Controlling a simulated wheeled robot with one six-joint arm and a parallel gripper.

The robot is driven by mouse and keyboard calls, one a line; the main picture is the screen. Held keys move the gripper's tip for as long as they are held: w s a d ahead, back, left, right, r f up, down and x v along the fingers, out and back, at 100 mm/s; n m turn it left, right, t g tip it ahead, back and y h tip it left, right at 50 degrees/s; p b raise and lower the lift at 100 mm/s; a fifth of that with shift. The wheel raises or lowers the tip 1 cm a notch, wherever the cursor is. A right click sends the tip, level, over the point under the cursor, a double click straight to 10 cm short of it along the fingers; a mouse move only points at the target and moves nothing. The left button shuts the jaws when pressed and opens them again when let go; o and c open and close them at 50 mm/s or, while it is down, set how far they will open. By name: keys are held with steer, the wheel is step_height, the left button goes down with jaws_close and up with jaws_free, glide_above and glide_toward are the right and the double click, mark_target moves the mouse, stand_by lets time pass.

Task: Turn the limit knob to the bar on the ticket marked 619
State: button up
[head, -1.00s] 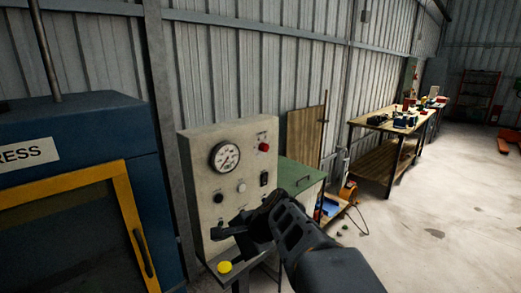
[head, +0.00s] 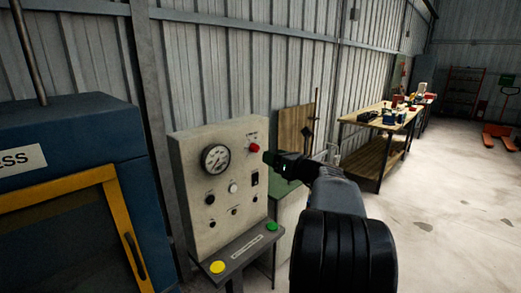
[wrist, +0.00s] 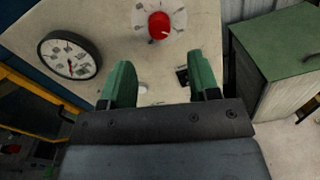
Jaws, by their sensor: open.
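The pale control box (head: 225,220) carries a red knob (head: 254,148) at its upper right. In the wrist view the red knob (wrist: 159,25) sits on a round pale scale plate with marks around its edge and a light pointer line. No label in view lets me confirm it as the limit knob. My gripper (head: 270,158) is just right of the knob in the head view. In the wrist view my gripper (wrist: 161,72) is open and empty, its green fingers apart and below the knob, not touching it. No ticket marked 619 can be made out.
A round gauge (head: 215,158) is left of the knob. Black and white controls and a black switch (head: 255,180) are below. Yellow (head: 217,267) and green (head: 271,226) buttons sit on the lower ledge. The blue press (head: 70,150) stands left; a green-topped cabinet (wrist: 280,45) stands right.

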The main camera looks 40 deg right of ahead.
mark_target(257, 150)
steer(key=shift+w+a+p, duration=0.15)
steer(key=shift+w+p, duration=0.05)
steer(key=shift+w, duration=0.95)
steer(key=shift+w+a+p, duration=0.15)
steer(key=shift+w+a, duration=0.05)
steer(key=shift+w, duration=0.95)
steer(key=shift+w+a+p, duration=0.15)
steer(key=shift+w+p, duration=0.05)
steer(key=shift+w, duration=0.95)
steer(key=shift+c, duration=0.2)
steer(key=shift+f, duration=0.1)
steer(key=c, duration=0.9)
